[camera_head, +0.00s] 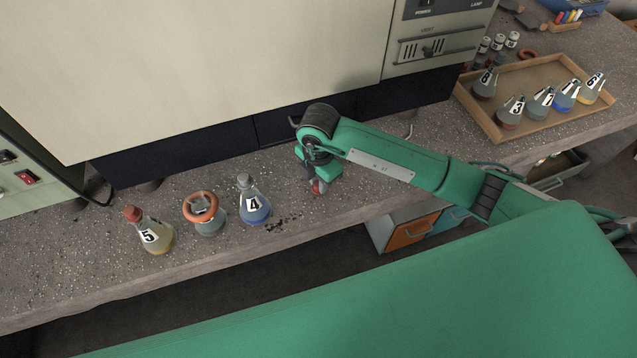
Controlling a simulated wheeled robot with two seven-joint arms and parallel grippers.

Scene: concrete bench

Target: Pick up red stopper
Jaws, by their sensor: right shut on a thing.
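A small red stopper (318,187) shows at the fingertips of my right gripper (316,183). The gripper is shut on it, pointing down close over the bench top (355,185), to the right of flask 4. The fingers partly hide the stopper, and I cannot tell if it touches the bench. Another red stopper (133,213) sits in the neck of flask 5 (154,236), which holds yellow liquid, at the left. My left gripper is not in view.
Flask 4 (255,208) has blue liquid and a grey stopper. Left of it stands a flask (208,222) with an orange ring (200,207) around its neck. A wooden tray (492,126) with several flasks lies at the right. A large cabinet (200,75) stands behind.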

